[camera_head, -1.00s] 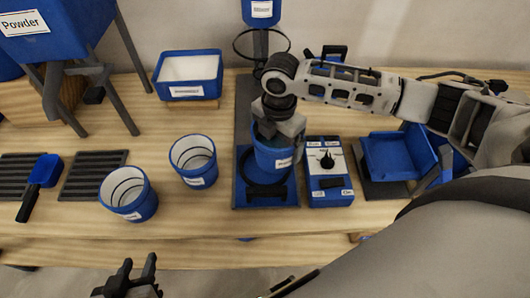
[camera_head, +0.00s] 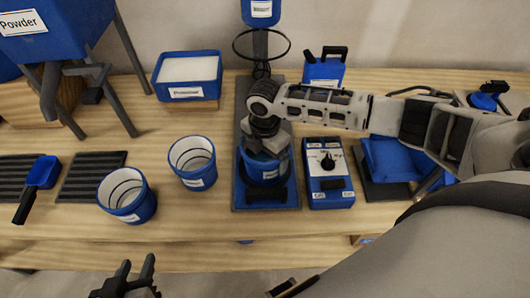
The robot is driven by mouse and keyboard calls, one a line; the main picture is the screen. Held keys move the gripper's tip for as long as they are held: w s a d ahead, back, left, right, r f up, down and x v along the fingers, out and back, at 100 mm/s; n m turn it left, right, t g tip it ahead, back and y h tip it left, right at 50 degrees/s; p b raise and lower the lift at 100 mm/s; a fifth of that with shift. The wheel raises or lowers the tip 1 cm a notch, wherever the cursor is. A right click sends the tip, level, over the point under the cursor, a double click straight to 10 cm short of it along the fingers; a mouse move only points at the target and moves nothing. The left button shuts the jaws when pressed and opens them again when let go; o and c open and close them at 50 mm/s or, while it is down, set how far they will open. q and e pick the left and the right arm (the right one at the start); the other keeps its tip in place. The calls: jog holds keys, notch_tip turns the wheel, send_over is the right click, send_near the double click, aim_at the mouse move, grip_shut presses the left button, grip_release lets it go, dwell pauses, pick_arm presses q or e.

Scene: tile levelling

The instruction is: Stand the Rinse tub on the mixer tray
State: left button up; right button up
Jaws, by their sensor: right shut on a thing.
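The blue tub (camera_head: 263,176) is in the grip of my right gripper (camera_head: 267,143), which comes down over its rim from above. I cannot read its label in this view. The tub is upright, over the blue mixer tray (camera_head: 284,197); its bottom appears at or very close to the tray, but I cannot tell whether it touches. The gripper and wrist hide the tub's far side and part of its mouth. My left gripper (camera_head: 135,276) is open and empty at the bottom edge, in front of the table.
Two blue tubs stand to the left, a nearer one (camera_head: 127,195) and a farther one (camera_head: 193,162). A control box (camera_head: 328,185) is close to the tray's right side. The mixer's ring (camera_head: 262,58) and blue head (camera_head: 261,12) are behind my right wrist.

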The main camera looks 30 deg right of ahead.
jog(key=o, duration=1)
jog(key=shift+o, duration=0.2)
notch_tip(320, 180, up, 12)
jog(key=p, duration=0.1)
jog(key=s+a+f+m+t+y, duration=0.2)
jog(key=s+a+f+m+y, duration=0.15)
jog(key=a, duration=0.35)
jog(key=s+a+f+m+t+y, duration=0.25)
jog(key=a+f+m, duration=0.2)
jog(key=a, duration=0.35)
pick_arm(q)
jog(key=shift+s+a+r, duration=0.1)
jog(key=shift+r, duration=0.05)
pick_arm(e)
jog(key=s+d+f+m+t+h, duration=0.1)
jog(key=s+d+m+t+h, duration=0.1)
jog(key=s+d+m+t, duration=0.4)
jog(key=s+d+m, duration=0.1)
jog(key=s+m, duration=0.1)
jog(key=m, duration=0.3)
jog(key=shift+d+h, duration=0.35)
jog(key=shift+h, duration=0.05)
